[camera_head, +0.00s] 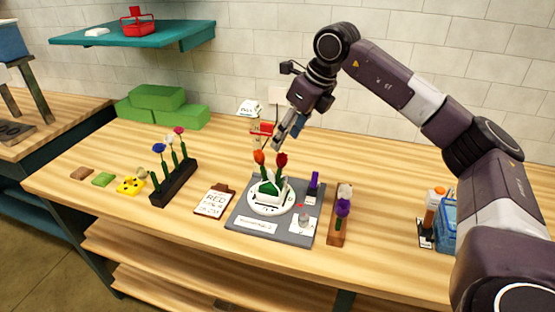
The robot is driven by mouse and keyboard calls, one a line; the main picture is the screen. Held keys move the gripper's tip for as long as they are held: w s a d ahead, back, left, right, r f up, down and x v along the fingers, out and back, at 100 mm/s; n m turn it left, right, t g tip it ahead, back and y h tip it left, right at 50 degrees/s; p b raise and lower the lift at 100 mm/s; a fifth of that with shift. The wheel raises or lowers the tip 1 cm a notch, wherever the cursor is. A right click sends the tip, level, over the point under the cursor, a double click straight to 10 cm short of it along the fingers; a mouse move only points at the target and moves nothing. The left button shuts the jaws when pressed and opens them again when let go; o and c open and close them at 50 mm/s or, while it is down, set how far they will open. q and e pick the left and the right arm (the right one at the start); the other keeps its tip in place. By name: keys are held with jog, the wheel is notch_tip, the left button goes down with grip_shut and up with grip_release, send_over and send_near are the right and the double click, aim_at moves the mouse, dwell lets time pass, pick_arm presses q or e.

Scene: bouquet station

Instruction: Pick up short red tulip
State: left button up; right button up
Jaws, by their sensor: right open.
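Two tulip-like blooms stand upright on green stems in the middle of the table: an orange-red one (259,157) on the left and a deeper red one (281,159) on the right. I cannot tell for sure which is the short red tulip. Their stems go into a white and green holder (268,190) on a round white plate, which lies on a grey board (254,238). My right gripper (286,135) is open and empty, pointing down above and behind the red blooms, apart from them. My left gripper is not in view.
A dark rack (174,186) with blue, white and pink flowers stands left. A clipboard (214,201) lies beside the board; a wooden holder (337,227) with a purple flower stands right. A blue basket (446,223) is further right. Green blocks (158,97) sit at the back left.

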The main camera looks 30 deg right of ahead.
aim_at(282, 153)
jog(key=p+x, duration=0.1)
jog(key=x, duration=0.1)
jog(key=p+x, duration=0.1)
jog(key=x, duration=0.1)
jog(key=p+x, duration=0.1)
jog(key=x, duration=0.1)
jog(key=shift+s+d+f, duration=0.15)
jog(key=shift+s+d, duration=0.15)
jog(key=shift+s, duration=0.1)
jog(key=shift+w+f, duration=0.25)
jog(key=shift+f, duration=0.35)
jog(key=shift+a, duration=0.1)
jog(key=c, duration=0.9)
